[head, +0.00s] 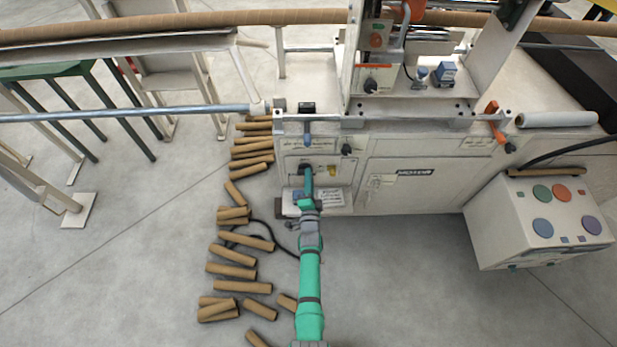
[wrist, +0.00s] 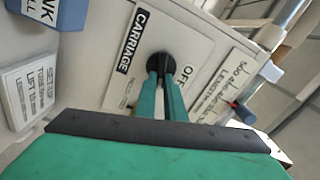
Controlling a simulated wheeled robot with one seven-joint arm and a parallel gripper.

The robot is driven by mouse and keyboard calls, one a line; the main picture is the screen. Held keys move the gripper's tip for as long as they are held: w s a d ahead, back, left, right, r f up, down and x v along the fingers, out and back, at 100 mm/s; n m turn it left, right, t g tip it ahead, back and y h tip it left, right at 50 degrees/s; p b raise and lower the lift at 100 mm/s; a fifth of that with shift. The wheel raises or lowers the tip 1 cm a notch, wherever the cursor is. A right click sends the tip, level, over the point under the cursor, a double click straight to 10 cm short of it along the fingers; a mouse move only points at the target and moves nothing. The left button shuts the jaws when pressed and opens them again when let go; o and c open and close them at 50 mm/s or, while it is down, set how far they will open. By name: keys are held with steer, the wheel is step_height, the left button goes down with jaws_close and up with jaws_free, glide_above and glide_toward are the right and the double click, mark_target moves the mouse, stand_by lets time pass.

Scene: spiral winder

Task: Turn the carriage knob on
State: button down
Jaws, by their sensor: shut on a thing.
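The carriage knob (wrist: 159,62) is a round black knob on the pale machine panel, beside a black label (wrist: 132,41) reading CARRIAGE. The letters "OF" show on its other side, the rest cut off by my finger or the view. My gripper (wrist: 161,78) has its two green fingers closed on the knob, covering part of it, so its pointer is hard to read. In the head view, my gripper (head: 308,183) reaches the front panel (head: 341,173) below the machine's top, and the knob there is mostly hidden by it.
Another small black knob (head: 346,149) sits to the right on the same panel. A blue-handled lever (head: 307,135) hangs just above my gripper. Several cardboard tubes (head: 245,242) lie on the floor to the left. A control box (head: 541,221) with coloured buttons stands at right.

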steer(key=shift+d+f+m, duration=0.15)
steer(key=shift+f+m, duration=0.05)
steer(key=shift+m, duration=1.4)
steer(key=c, duration=1.8)
jaws_free()
steer(key=shift+c, duration=0.2)
steer(key=s, duration=1)
steer(key=shift+s, duration=0.4)
